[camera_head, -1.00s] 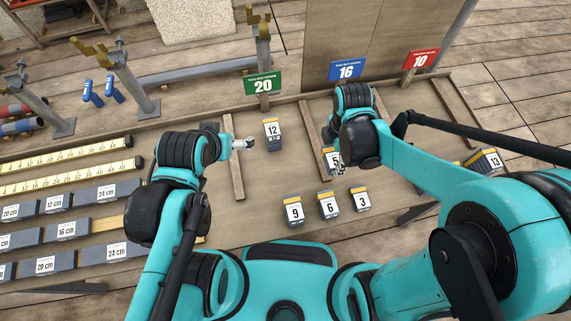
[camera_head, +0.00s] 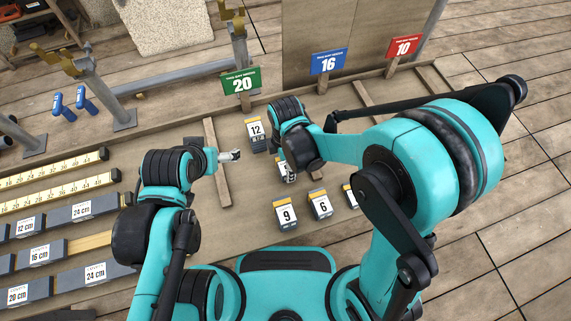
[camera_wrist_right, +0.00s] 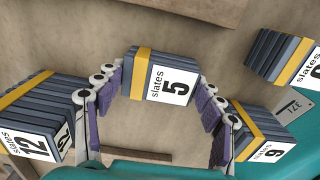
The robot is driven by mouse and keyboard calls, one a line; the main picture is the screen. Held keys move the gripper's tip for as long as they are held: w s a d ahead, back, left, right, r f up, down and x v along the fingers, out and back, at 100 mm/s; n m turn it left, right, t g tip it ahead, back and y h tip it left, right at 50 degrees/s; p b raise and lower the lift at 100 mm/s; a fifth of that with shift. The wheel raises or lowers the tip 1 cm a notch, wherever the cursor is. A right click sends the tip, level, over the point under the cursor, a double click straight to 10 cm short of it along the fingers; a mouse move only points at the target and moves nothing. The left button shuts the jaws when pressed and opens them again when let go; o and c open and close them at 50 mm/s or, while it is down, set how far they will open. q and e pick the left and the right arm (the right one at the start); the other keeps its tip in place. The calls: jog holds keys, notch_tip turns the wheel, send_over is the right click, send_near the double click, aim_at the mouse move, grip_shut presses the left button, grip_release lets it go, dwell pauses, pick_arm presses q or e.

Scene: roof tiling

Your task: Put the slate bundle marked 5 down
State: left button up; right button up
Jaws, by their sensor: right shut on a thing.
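The slate bundle marked 5 (camera_head: 282,170) is dark grey with a yellow band and a white label. In the right wrist view the bundle (camera_wrist_right: 160,75) sits between both fingers of my right gripper (camera_wrist_right: 157,88), which is shut on it. In the head view my right gripper (camera_head: 290,177) is at the bundle, in front of bundle 12 (camera_head: 256,133) and behind bundle 9 (camera_head: 286,213). The arm partly hides the bundle. Whether it touches the board below is unclear. My left gripper (camera_head: 230,156) is left of it, apart from any bundle; its jaw opening is too small to tell.
Bundle 6 (camera_head: 320,204) stands right of bundle 9; another is partly behind my right arm. A green 20 sign (camera_head: 241,81), blue 16 sign (camera_head: 328,61) and red 10 sign (camera_head: 405,46) stand along the back. A wooden batten (camera_head: 217,165) lies left of the bundles.

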jog(key=shift+f, duration=0.15)
jog(key=o, duration=1.3)
